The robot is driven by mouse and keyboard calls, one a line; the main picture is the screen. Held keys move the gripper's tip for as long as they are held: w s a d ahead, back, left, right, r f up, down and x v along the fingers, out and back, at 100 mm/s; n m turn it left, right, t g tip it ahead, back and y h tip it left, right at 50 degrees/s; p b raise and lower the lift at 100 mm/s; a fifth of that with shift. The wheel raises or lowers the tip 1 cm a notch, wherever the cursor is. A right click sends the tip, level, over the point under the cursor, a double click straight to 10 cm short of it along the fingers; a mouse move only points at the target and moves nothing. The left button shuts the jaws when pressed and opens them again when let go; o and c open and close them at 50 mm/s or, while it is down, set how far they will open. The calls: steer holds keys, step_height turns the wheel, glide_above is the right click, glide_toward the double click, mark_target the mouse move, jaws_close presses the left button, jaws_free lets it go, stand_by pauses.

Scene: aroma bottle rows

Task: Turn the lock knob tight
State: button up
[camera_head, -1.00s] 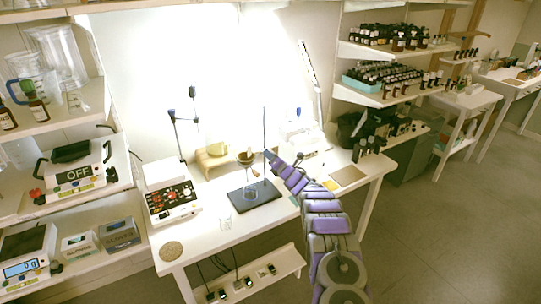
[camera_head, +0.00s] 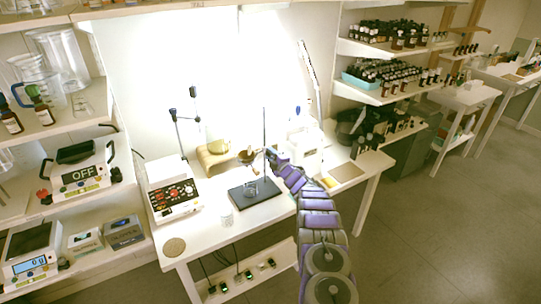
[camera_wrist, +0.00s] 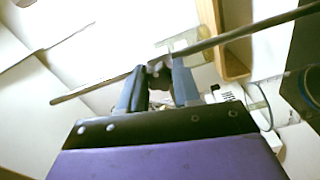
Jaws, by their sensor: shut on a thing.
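The retort stand has a dark flat base (camera_head: 240,201) on the white table and a thin upright rod (camera_head: 264,128). In the wrist view the rod (camera_wrist: 235,35) crosses the picture slantwise, just beyond my fingertips. My gripper (camera_head: 271,153) is at the rod, at about the height of a small brown bowl (camera_head: 246,156). In the wrist view my gripper (camera_wrist: 158,72) has its two fingers around the small grey lock knob (camera_wrist: 155,68) beside the rod. The fingers partly hide the knob, and I cannot tell how tight it is. A glass vessel (camera_head: 251,187) stands on the base below.
A control box with red and black knobs (camera_head: 173,199) stands left of the stand. A small white cup (camera_head: 227,219) is near the front edge. A wooden stand (camera_head: 212,160) is behind. Bare table lies in front of the base.

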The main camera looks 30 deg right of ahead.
steer(key=m, duration=1.4)
steer(key=shift+s+f+m, duration=0.1)
steer(key=shift+f+m, duration=0.15)
steer(key=shift+m, duration=0.05)
steer(key=shift+f+m, duration=0.1)
steer(key=shift+m, duration=2.2)
steer(key=o, duration=1.1)
steer(key=shift+c, duration=0.2)
steer(key=shift+a, duration=0.1)
